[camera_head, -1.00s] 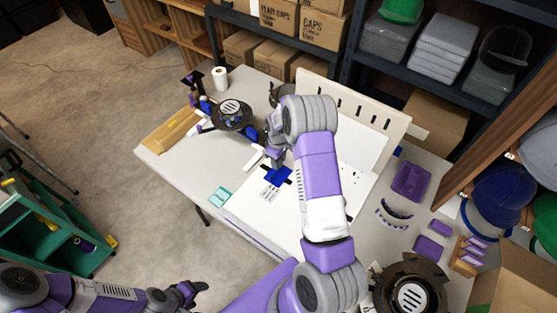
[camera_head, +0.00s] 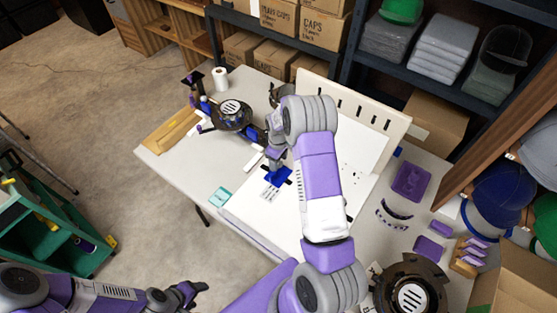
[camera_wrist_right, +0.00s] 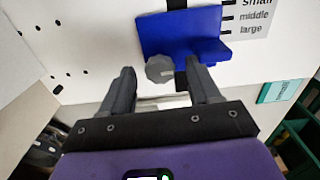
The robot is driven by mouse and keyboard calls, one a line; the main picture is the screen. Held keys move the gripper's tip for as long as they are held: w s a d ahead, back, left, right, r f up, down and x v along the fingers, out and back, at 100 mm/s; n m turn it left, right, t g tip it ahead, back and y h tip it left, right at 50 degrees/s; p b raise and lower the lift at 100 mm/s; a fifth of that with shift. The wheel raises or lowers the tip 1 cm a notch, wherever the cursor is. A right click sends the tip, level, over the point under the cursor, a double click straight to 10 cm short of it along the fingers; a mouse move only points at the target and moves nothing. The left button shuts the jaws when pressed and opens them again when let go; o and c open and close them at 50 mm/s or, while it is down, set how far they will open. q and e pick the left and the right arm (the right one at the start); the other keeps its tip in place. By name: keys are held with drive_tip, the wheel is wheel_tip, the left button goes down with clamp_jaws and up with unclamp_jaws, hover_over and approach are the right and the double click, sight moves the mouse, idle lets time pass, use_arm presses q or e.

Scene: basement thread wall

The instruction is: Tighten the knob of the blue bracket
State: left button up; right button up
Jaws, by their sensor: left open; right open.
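The blue bracket (camera_head: 280,178) lies on the white board on the table, partly hidden by my right arm in the head view. In the right wrist view the blue bracket (camera_wrist_right: 182,32) is at the top centre, with a grey faceted knob (camera_wrist_right: 160,69) on its near side. My right gripper (camera_wrist_right: 160,74) is open, its two fingers on either side of the knob with gaps showing. In the head view my right gripper (camera_head: 269,163) is just over the bracket. My left gripper (camera_head: 190,291) is open and empty, low at the left, away from the table.
A printed label with small, middle and large (camera_wrist_right: 255,18) is beside the bracket. A teal block (camera_head: 219,197) lies at the front table edge. A white slotted panel (camera_head: 352,108) stands behind. A round dark device (camera_head: 232,113) is at the left, purple parts (camera_head: 411,181) at the right.

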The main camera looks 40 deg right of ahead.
sight(279, 163)
wheel_tip(279, 163, up, 8)
drive_tip(key=shift+f+p, duration=0.2)
drive_tip(key=shift+p, duration=0.5)
